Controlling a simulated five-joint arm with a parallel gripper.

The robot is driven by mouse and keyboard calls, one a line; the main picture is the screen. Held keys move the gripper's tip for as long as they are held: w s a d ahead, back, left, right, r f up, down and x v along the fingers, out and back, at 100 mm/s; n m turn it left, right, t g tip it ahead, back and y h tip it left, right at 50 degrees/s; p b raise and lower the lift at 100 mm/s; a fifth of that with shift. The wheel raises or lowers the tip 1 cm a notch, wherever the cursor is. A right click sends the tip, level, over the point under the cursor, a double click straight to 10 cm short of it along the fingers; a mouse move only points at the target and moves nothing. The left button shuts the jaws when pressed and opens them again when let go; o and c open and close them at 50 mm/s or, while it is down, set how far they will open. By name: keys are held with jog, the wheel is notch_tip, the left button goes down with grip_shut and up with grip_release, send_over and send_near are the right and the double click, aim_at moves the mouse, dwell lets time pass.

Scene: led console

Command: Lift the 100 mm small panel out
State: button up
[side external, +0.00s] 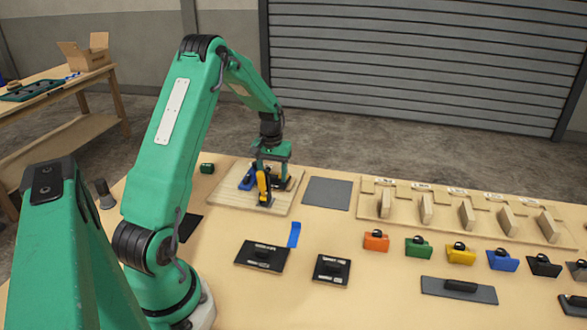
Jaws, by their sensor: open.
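My gripper (270,181) is open and points down over a pale wooden board (225,197) left of centre. Blue (247,180) and yellow-and-black (263,187) parts stand on the board close around the fingers. I cannot tell whether the fingers touch them, and the space between the fingers is too small to make out. Two black panels with white lettering and dark handles lie on the table in front: a wider one (262,256) and a smaller one (331,270). The lettering is unreadable, so I cannot tell which panel is the 100 mm small one.
A grey mat (327,193) lies right of the board. A wooden rack (450,213) with several upright dividers runs along the back right. Several coloured handled blocks, including an orange one (376,241), stand before it. A blue strip (294,234) and a long grey panel (459,290) lie in front.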

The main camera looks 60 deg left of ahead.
aim_at(273, 175)
jog(key=c, duration=1.1)
jog(key=shift+r, duration=0.1)
notch_tip(273, 175, up, 10)
jog(key=shift+r, duration=0.1)
dwell(0.6)
jog(key=shift+r, duration=1.85)
